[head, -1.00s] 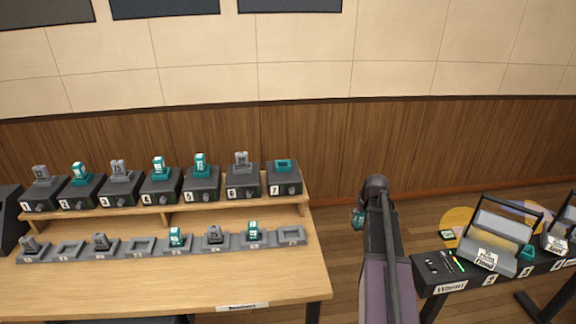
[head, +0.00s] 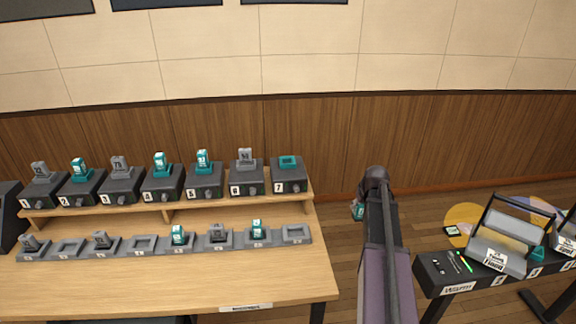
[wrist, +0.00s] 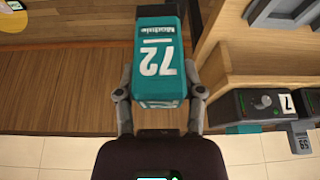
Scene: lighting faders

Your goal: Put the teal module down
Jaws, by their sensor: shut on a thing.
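My gripper (wrist: 160,98) is shut on a teal module (wrist: 158,30) with a white label reading 72, seen in the wrist view. In the head view the module (head: 358,211) shows small at the left of my arm's end, over the floor to the right of the desk. The gripper's fingers are mostly hidden behind my arm there. Other teal modules stand upright on the numbered boxes, such as one on box 5 (head: 202,160), and in the lower cradles (head: 257,229).
The wooden desk (head: 170,290) carries a raised shelf of numbered dark boxes. Box 7 (head: 289,180) shows a teal socket with no module standing in it. Some cradles in the lower row are empty, including the rightmost (head: 296,234). A bench (head: 437,275) with grey totes (head: 500,255) stands at right.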

